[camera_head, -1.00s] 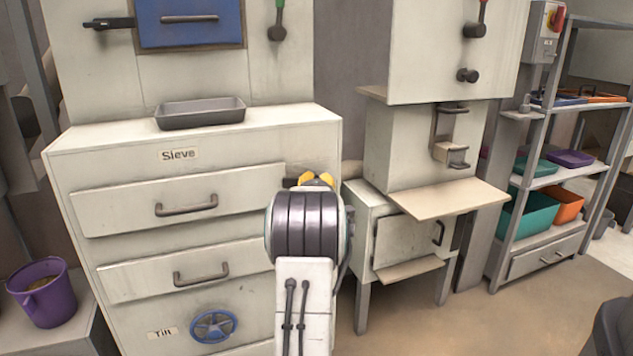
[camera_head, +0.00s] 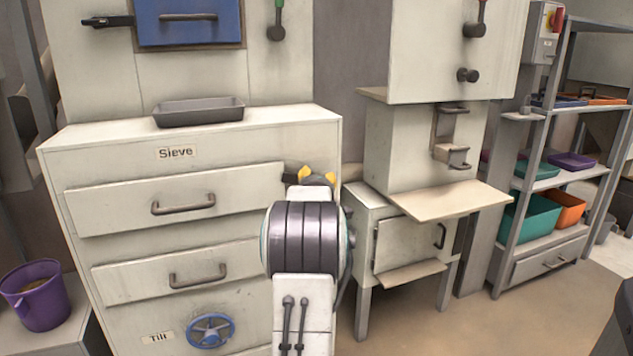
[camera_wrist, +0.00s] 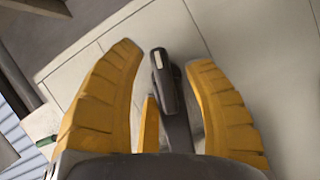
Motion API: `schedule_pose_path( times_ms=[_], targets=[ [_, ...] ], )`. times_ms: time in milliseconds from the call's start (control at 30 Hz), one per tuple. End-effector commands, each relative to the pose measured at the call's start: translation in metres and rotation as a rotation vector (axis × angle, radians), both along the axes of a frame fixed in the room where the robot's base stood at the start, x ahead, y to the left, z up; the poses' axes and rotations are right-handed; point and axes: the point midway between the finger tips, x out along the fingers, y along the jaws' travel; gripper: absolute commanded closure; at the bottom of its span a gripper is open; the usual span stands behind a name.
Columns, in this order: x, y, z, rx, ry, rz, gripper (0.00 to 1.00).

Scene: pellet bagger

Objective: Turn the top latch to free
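The top latch (camera_head: 292,170) is a dark lever at the right end of the upper drawer of the cabinet labelled Sieve. Most of it is hidden behind my gripper in the head view. My gripper (camera_head: 317,175) is open around the lever, with a clear gap on the left side. Whether the right finger touches the lever cannot be told. My gripper also shows large in the wrist view (camera_wrist: 162,58).
The upper drawer (camera_head: 120,205) and lower drawer (camera_head: 130,285) have bar handles, with a blue wheel (camera_head: 211,331) below. A grey tray (camera_head: 198,116) lies on the cabinet top. A machine with a pale shelf (camera_head: 450,201) stands to the right.

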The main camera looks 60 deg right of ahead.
Motion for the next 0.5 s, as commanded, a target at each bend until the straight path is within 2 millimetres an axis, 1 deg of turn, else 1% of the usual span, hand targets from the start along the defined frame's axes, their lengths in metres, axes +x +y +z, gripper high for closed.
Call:
schedule_pose_path(
  times_ms=[300,433,500],
  targets=[
    [-0.001,0.002,0.000,0.000,0.000,0.000,0.52],
    [-0.005,0.009,0.001,0.000,0.000,0.000,0.52],
    [-0.008,0.015,0.003,0.000,0.000,0.000,0.52]
  ],
)
